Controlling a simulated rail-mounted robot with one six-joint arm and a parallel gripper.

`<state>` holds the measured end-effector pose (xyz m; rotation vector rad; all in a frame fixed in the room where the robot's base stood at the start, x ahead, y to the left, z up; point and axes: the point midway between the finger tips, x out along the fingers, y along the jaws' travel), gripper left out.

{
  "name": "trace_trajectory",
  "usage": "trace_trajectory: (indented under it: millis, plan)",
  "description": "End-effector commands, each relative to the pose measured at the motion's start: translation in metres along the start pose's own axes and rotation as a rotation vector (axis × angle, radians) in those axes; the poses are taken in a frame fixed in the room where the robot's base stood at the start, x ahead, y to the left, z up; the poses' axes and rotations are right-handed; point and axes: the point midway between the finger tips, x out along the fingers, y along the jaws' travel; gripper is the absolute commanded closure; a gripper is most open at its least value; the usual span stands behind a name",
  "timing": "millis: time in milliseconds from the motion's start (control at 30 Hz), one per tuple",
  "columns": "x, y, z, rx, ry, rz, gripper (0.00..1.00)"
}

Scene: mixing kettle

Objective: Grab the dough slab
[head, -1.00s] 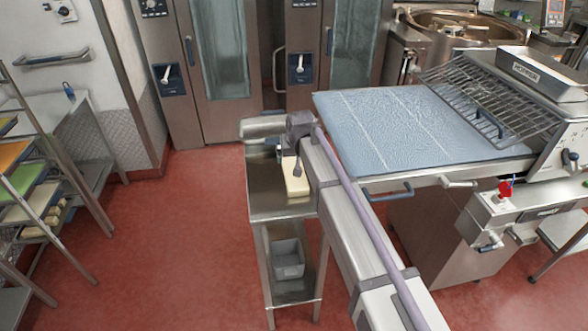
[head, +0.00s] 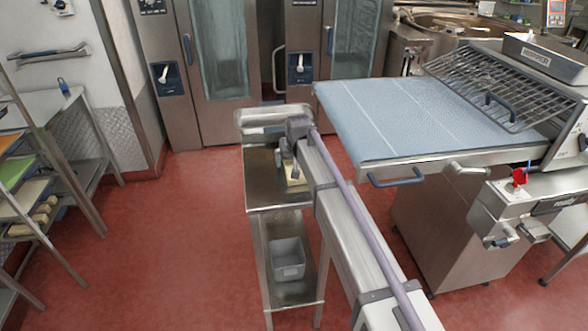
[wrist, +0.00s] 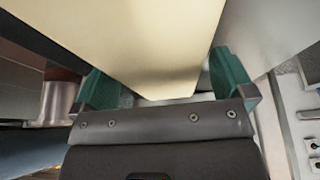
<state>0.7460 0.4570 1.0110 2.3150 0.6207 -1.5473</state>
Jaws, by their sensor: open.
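The dough slab (head: 294,172) is a pale cream block on the narrow steel table (head: 268,192) in the head view. My arm and gripper (head: 290,158) hide much of it. In the wrist view the slab (wrist: 150,40) is large and close, reaching into the gap between the two green fingers of my gripper (wrist: 163,80). The fingers are open and stand apart, one on each side of the slab. I cannot tell whether either finger touches it.
A grey bin (head: 288,259) stands on the table's lower shelf. A sheeter with a blue belt (head: 395,115) and a wire guard (head: 490,90) is to the right. Racks of trays (head: 25,200) stand at left. Red floor (head: 170,240) between is clear.

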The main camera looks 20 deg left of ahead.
Motion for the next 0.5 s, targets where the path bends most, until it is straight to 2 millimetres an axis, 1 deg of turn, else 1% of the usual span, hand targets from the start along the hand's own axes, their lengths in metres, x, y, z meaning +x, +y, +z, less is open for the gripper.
trace_trajectory:
  millis: [67,500]
  plan:
    - [-0.0022,0.0002,-0.0005,0.000,0.000,0.000,0.00]
    - [-0.0023,0.0001,-0.0004,0.000,0.000,0.000,0.41]
